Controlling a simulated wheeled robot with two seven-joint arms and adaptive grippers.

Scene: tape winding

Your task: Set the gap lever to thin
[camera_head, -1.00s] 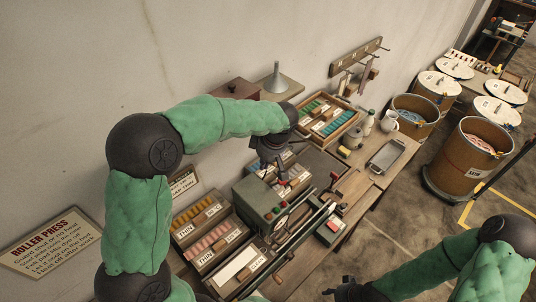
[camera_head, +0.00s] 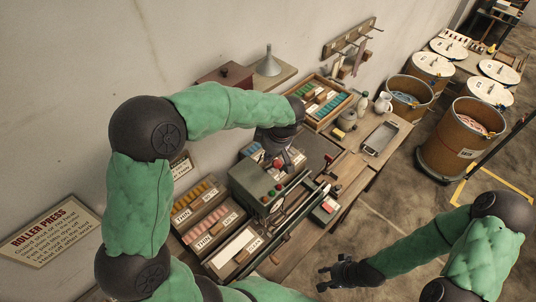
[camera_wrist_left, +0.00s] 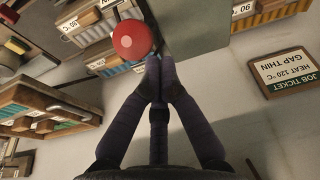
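The roller press is a green box (camera_head: 256,186) on the bench. A red ball knob (camera_head: 278,163) shows at its back, close to my left gripper (camera_head: 274,150); I take it for the gap lever's knob. In the left wrist view the red knob (camera_wrist_left: 132,40) is large, just beyond my left fingertips (camera_wrist_left: 154,68), which are together with nothing visible between them. I cannot tell whether they touch it. The lever's shaft and setting marks are not clear. My right gripper (camera_head: 326,277) hangs empty at the front, its fingers apart.
A job ticket (camera_wrist_left: 285,72) on the wall reads heat 120 °C, gap thin. A wooden tray (camera_head: 326,103) lies behind. Drums (camera_head: 460,140) stand on the floor at right.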

